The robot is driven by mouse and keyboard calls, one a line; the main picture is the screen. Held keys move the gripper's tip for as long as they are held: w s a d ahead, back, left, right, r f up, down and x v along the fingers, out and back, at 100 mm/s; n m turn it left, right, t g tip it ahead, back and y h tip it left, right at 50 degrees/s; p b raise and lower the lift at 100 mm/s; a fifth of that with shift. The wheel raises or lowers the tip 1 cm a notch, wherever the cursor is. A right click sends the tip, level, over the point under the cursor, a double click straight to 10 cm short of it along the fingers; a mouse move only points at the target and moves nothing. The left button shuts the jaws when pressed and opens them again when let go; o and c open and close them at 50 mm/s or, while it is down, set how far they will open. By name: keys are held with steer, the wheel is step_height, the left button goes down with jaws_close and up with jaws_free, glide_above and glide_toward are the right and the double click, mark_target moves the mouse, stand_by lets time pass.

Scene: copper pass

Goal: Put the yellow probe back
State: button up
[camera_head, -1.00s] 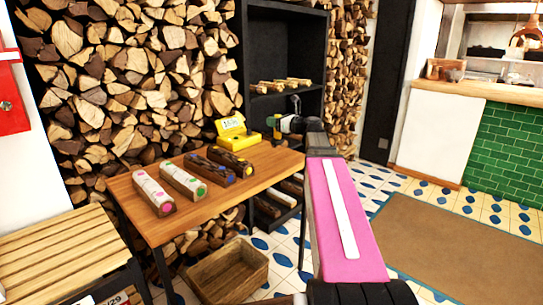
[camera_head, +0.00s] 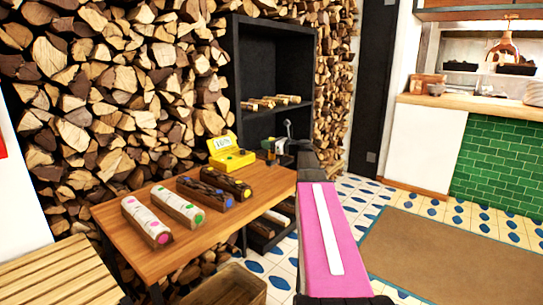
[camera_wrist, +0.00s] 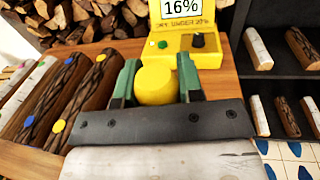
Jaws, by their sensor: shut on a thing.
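My gripper (camera_wrist: 157,88) is shut on the yellow probe (camera_wrist: 156,84), whose rounded yellow end shows between the green fingers in the wrist view. The probe's lower part is hidden. The yellow meter (camera_wrist: 178,55) is just beyond the probe on the table, with a screen reading 16%, a green button and a dark knob. In the head view the meter (camera_head: 233,159) stands at the table's far right corner. My gripper (camera_head: 274,152) is to its right, near the table edge and partly hidden by my arm. I cannot tell whether probe and meter touch.
Several split logs with coloured dots (camera_head: 178,206) lie across the wooden table (camera_head: 160,254), left of the gripper. A black shelf (camera_head: 275,125) with small logs stands behind. A wooden crate (camera_head: 228,287) is on the floor below. A firewood stack (camera_head: 110,90) backs the table.

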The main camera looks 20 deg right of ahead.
step_height(320, 180, down, 6)
steer(key=w+d, duration=0.1)
steer(key=d, duration=0.1)
steer(key=shift+w+r, duration=0.25)
steer(key=shift+f, duration=0.1)
steer(key=o, duration=0.9)
steer(key=v, duration=1.2)
